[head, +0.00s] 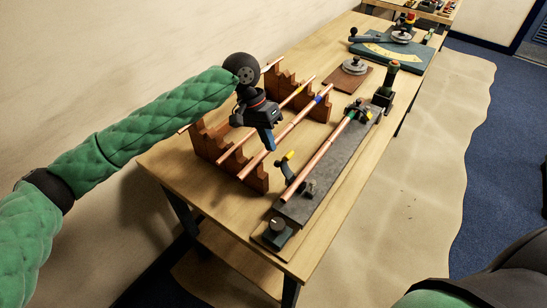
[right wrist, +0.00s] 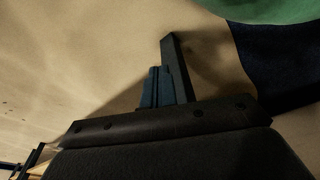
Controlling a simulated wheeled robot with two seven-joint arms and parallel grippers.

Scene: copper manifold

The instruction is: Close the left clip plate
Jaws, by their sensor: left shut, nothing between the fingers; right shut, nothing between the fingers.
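The left clip plate (head: 286,160), dark with a yellow tip, stands tilted up at the near end of the grey fixture (head: 328,178), beside a dark clip base (head: 308,188). A copper tube (head: 325,149) lies lengthwise along the fixture. My left gripper (head: 270,148) is shut and empty, pointing down above the copper tubes on the rack, a little up-left of the left clip plate. My right gripper (right wrist: 165,75) is shut and empty, away from the bench.
Wooden notched racks (head: 230,160) hold several copper tubes, left of the fixture. A dark box with a knob (head: 278,232) stands at the near end. A bending board (head: 392,55) lies further back.

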